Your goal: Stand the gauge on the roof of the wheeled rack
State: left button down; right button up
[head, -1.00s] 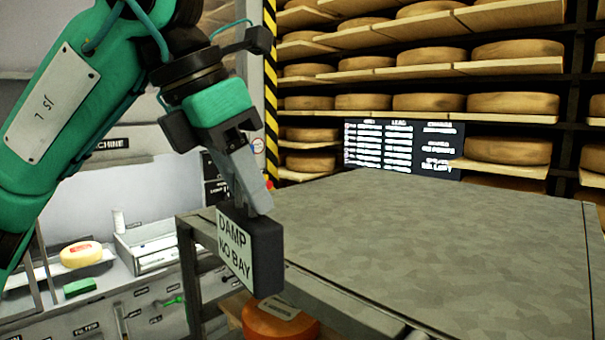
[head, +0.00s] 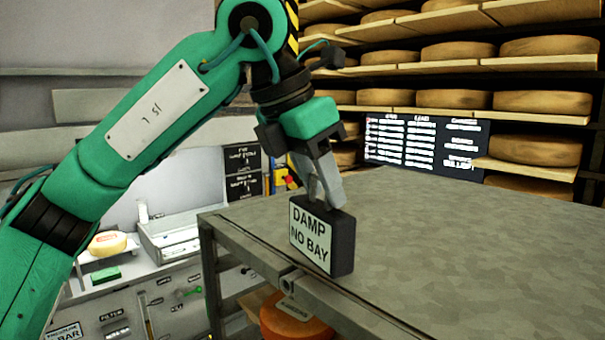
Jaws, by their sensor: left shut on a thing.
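The gauge (head: 343,243) is a dark box with a pale label reading "DAMP NO BAY". It is upright at the near left edge of the rack's flat grey roof (head: 460,250). My left gripper (head: 325,200) comes down from above and is shut on the top of the gauge. The gauge's lower edge is at or just above the roof surface; I cannot tell whether it touches. My right gripper is not in view.
The roof is bare to the right of the gauge. An orange cheese wheel (head: 297,318) sits under it. Shelves of cheese wheels (head: 542,102) and a dark board (head: 425,146) stand behind. A bench with a pale cheese (head: 107,243) is at the left.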

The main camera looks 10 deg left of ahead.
pick_arm(q)
jog(key=w+d+f+p, duration=0.2)
jog(key=w+d+p, duration=0.2)
jog(key=w+d, duration=0.3)
jog(key=w, duration=0.3)
jog(key=shift+d+f, duration=0.15)
jog(key=shift+f, duration=0.05)
dwell(0.5)
dwell(0.5)
jog(key=shift+f, duration=0.3)
jog(key=c, duration=0.9)
grip_release()
jog(key=shift+o, duration=0.4)
